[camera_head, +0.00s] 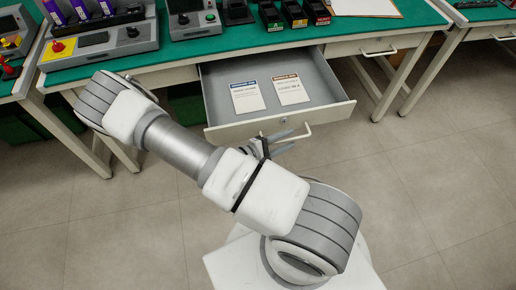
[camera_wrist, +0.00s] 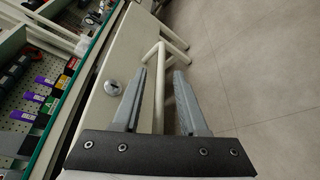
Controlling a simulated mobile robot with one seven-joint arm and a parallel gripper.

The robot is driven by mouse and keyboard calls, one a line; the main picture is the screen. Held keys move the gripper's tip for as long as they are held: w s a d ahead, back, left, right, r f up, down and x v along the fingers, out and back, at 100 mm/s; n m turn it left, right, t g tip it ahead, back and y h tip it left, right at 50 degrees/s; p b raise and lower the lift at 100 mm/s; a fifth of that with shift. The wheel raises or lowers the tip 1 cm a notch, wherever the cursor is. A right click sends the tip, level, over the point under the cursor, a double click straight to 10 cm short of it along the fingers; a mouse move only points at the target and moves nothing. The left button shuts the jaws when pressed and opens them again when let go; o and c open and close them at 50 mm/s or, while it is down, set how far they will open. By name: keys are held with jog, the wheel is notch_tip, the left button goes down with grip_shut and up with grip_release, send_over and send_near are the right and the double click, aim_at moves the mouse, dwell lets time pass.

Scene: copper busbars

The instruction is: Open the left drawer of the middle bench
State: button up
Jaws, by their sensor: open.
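The left drawer (camera_head: 226,133) of the middle bench (camera_head: 290,43) stands pulled out, its inside showing in the head view. Its front panel (camera_wrist: 120,72) with a round lock shows in the wrist view. My gripper (camera_head: 280,142) is at the drawer's front, by its pale bar handle (camera_head: 307,132). In the wrist view my gripper (camera_wrist: 162,72) is open, with the handle bar (camera_wrist: 160,88) showing between its two grey fingers. Whether a finger touches the bar I cannot tell. My arm hides part of the drawer front in the head view.
Two printed cards, one blue-topped (camera_head: 247,97) and one brown-topped (camera_head: 290,90), lie in the drawer. A shut right drawer (camera_head: 377,46) is further right. Control boxes (camera_head: 100,38) and small bins (camera_head: 292,14) stand on the green top. The floor (camera_head: 420,180) at right is clear.

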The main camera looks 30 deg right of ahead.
jog(key=p+v, duration=0.2)
jog(key=v, duration=1.5)
jog(key=shift+r, duration=0.2)
jog(key=s+r+m+t+y+p, duration=0.2)
jog(key=r+y+p, duration=0.5)
jog(key=r, duration=1.7)
jog(key=s+r+m+t+y+p, duration=0.2)
jog(key=r+m+y+p, duration=0.3)
jog(key=r, duration=2)
jog(key=s+y+p, duration=0.1)
jog(key=y+p, duration=0.1)
jog(key=y, duration=0.1)
jog(key=shift+s+r+m+y+p, duration=0.3)
jog(key=shift+s+r, duration=0.05)
